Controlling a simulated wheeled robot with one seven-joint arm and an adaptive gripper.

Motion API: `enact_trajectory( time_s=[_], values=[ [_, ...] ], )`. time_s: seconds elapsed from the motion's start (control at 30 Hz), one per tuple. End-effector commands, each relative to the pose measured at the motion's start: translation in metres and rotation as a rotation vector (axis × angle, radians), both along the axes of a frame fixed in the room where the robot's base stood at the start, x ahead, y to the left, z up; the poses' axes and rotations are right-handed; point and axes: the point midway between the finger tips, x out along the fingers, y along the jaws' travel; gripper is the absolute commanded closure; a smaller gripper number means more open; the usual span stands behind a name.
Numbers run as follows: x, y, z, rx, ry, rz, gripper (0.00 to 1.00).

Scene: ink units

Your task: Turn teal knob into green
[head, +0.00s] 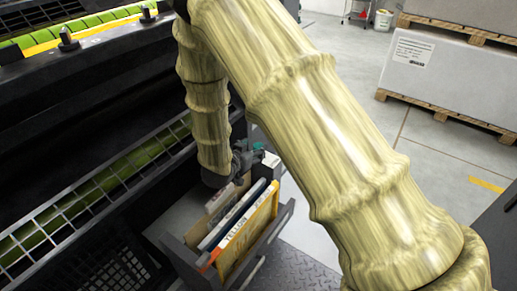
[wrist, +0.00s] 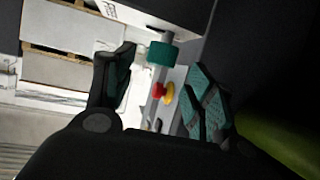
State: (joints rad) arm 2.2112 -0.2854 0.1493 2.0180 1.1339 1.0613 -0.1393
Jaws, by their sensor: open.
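The teal knob (wrist: 162,54) is a short ridged cylinder on a grey shaft in the wrist view, below a white block. My gripper (wrist: 165,66) is open, with one dark finger to the left of the knob and one to the right. The knob appears between or just beyond the fingertips; I cannot tell the exact depth, and no clear contact shows. In the head view my gripper (head: 243,160) is at the end of my arm, beside the folder rack, and my arm partly hides that area. No green mark for the knob can be made out.
A red button (wrist: 158,90) and a yellow button (wrist: 169,93) sit below the knob. A rack (head: 183,262) holds upright folders, one yellow (head: 247,231). The dark machine with green rollers (head: 85,33) fills the left.

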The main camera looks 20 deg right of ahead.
Motion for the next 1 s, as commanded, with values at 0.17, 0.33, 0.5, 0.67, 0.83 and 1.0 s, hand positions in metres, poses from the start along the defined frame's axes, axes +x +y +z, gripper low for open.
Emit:
enact_trajectory(
  time_s=[0.17, 0.33, 0.5, 0.67, 0.83, 1.0],
  values=[
    [0.019, -0.018, -0.013, 0.0, -0.002, -0.002, 0.45],
    [0.03, -0.029, -0.019, 0.0, 0.0, -0.001, 0.45],
    [0.036, -0.033, -0.02, -0.001, -0.001, 0.0, 0.45],
    [0.036, -0.034, -0.02, -0.001, -0.001, 0.0, 0.45],
    [0.036, -0.034, -0.02, -0.001, -0.001, 0.0, 0.54],
    [0.036, -0.034, -0.02, 0.0, 0.0, 0.0, 0.85]
  ],
)
